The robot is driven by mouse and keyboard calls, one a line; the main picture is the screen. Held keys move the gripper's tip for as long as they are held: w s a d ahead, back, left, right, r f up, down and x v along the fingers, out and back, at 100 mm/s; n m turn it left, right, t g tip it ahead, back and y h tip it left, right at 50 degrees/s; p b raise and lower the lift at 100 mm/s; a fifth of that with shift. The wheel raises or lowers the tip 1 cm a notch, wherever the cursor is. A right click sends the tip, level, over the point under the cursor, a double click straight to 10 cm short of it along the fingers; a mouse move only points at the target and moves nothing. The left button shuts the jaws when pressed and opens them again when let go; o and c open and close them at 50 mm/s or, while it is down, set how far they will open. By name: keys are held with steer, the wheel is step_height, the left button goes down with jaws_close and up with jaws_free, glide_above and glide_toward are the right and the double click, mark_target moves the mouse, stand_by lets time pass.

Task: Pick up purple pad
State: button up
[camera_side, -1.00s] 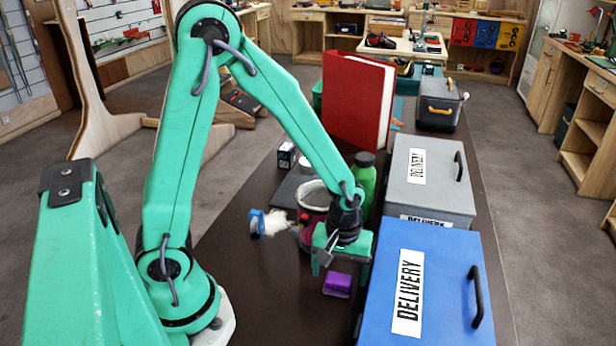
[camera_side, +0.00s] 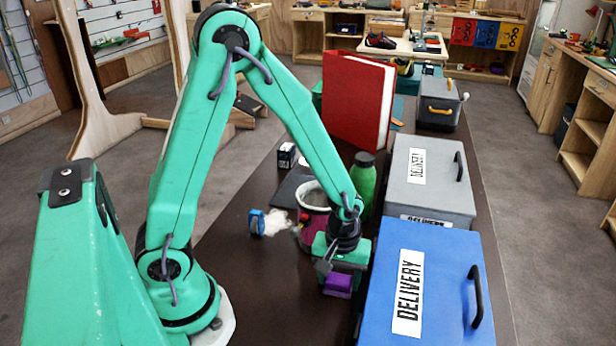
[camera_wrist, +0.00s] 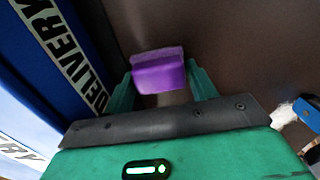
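The purple pad (camera_side: 338,285) lies on the dark table, left of the blue delivery box. In the wrist view the purple pad (camera_wrist: 158,74) is between the tips of my gripper (camera_wrist: 161,84), with a finger on each side. The fingers are apart, with a narrow gap showing beside the pad. In the side view my gripper (camera_side: 341,272) is low, right at the pad and partly hiding its top. Whether a finger touches the pad is not clear.
The blue delivery box (camera_side: 455,300) stands close to the right of my gripper. A grey delivery box (camera_side: 445,190), a green bottle (camera_side: 365,185), a magenta-and-white container (camera_side: 313,220) and a blue-handled brush (camera_side: 257,222) are behind. The table in front and left is clear.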

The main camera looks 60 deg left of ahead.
mark_target(340, 277)
steer(key=c, duration=0.4)
steer(key=shift+r, duration=0.1)
steer(key=shift+r, duration=1.9)
steer(key=s+d+r, duration=0.2)
steer(key=d, duration=0.1)
steer(key=s+d+r, duration=0.2)
steer(key=s+d, duration=0.1)
steer(key=s+d+r, duration=0.2)
steer(key=d+r, duration=0.1)
steer(key=shift+s, duration=0.25)
